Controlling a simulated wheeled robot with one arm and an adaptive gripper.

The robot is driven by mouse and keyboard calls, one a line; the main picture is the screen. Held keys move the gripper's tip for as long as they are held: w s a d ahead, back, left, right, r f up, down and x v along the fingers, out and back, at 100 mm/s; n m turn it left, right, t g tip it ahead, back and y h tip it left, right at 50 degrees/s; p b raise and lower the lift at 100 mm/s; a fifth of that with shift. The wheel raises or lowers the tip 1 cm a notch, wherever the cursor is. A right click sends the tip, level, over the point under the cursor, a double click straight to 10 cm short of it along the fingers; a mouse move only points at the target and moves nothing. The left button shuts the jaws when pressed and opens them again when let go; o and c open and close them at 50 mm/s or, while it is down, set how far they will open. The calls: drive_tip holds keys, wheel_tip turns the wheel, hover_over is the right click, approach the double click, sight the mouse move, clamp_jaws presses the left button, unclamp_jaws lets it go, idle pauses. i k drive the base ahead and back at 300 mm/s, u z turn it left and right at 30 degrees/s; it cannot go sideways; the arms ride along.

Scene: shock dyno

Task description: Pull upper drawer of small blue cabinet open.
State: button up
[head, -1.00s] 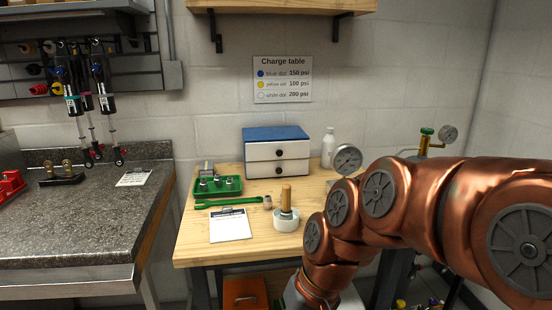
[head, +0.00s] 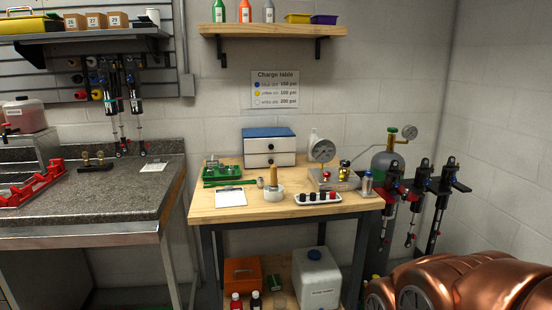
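The small blue cabinet (head: 270,133) stands at the back of the wooden table, against the wall. It has a blue top and two white drawers with dark round knobs. The upper drawer (head: 262,147) and the lower drawer (head: 262,160) both look shut. My copper-coloured arm shows at the lower right corner, well away from the cabinet. My gripper is outside the picture.
The wooden table (head: 205,212) also holds a green tray (head: 212,182), a clipboard (head: 231,197), a white pot with a wooden handle (head: 273,197), a gauge (head: 322,150) and a tray of knobs (head: 318,198). Shock absorbers (head: 416,205) stand to its right. A stone counter (head: 90,212) is left.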

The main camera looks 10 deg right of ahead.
sight(281, 144)
drive_tip(key=u, duration=0.9)
drive_tip(key=i, duration=1.6)
drive_tip(key=z, duration=0.7)
